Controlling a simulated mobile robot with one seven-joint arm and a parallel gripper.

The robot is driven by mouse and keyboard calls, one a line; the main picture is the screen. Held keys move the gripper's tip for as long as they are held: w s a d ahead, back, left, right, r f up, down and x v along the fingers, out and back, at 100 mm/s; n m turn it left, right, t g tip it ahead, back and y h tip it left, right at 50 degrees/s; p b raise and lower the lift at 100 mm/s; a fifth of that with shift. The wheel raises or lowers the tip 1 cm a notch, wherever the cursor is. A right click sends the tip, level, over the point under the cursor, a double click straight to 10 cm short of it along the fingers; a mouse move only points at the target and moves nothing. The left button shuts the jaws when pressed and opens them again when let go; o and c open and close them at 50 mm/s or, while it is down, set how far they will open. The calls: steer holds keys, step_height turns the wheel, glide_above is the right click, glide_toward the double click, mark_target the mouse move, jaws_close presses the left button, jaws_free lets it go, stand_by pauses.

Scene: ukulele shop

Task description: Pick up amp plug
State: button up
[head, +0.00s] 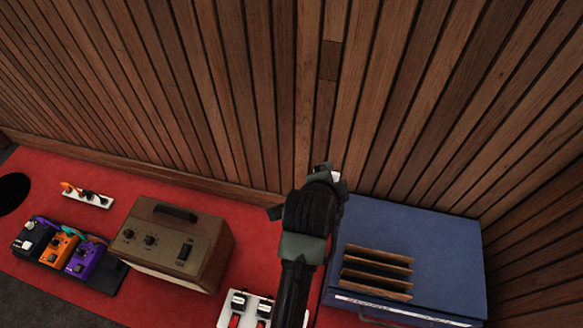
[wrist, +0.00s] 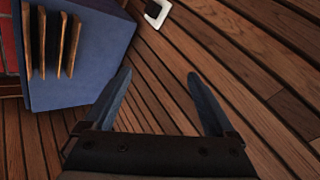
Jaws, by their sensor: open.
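I cannot tell for certain which item is the amp plug. In the head view a white power strip (head: 88,197) lies on the red floor covering at the left, with an orange plug (head: 68,187) and small dark plugs on it. My gripper (head: 322,174) is far to the right of the strip, near the wooden wall, seen from behind with its fingers mostly hidden. In the wrist view my gripper (wrist: 158,75) is open and empty, its two fingers apart. A white-edged dark square (wrist: 157,13) shows beyond them at the top.
A tan amplifier (head: 172,243) stands between the strip and my arm. A pedal board (head: 105,275) with orange and purple pedals is left of it. A white panel (head: 262,297) with switches lies at the bottom. A blue box (head: 440,250) with wooden dividers is at the right.

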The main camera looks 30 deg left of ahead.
steer(key=s+f+m+g+h+b, duration=0.1)
steer(key=s+f+b, duration=0.5)
steer(key=f, duration=0.9)
steer(key=s+d+f+m+g+b, duration=0.1)
steer(key=s+f+g+b, duration=0.3)
steer(key=f, duration=1.1)
steer(key=s+f+m+g+h+b, duration=0.1)
steer(key=s+f+m+g+b, duration=0.1)
steer(key=s+f+b, duration=0.7)
steer(key=shift+s+d+f+m+g+h, duration=0.1)
steer(key=shift+s+f+g, duration=0.2)
steer(key=shift+f, duration=0.65)
steer(key=shift+s+d+f+m+g+h, duration=0.15)
steer(key=shift+s+f, duration=0.3)
steer(key=shift+f, duration=0.55)
steer(key=shift+s+d+f+m+g+h, duration=0.15)
steer(key=shift+s+f, duration=0.2)
steer(key=shift+f, duration=0.6)
steer(key=f+b, duration=0.3)
steer(key=w+f+b, duration=0.1)
steer(key=f+b, duration=0.1)
steer(key=shift+d, duration=0.35)
steer(key=c, duration=1.1)
steer(key=shift+r, duration=0.1)
steer(key=shift+c, duration=0.2)
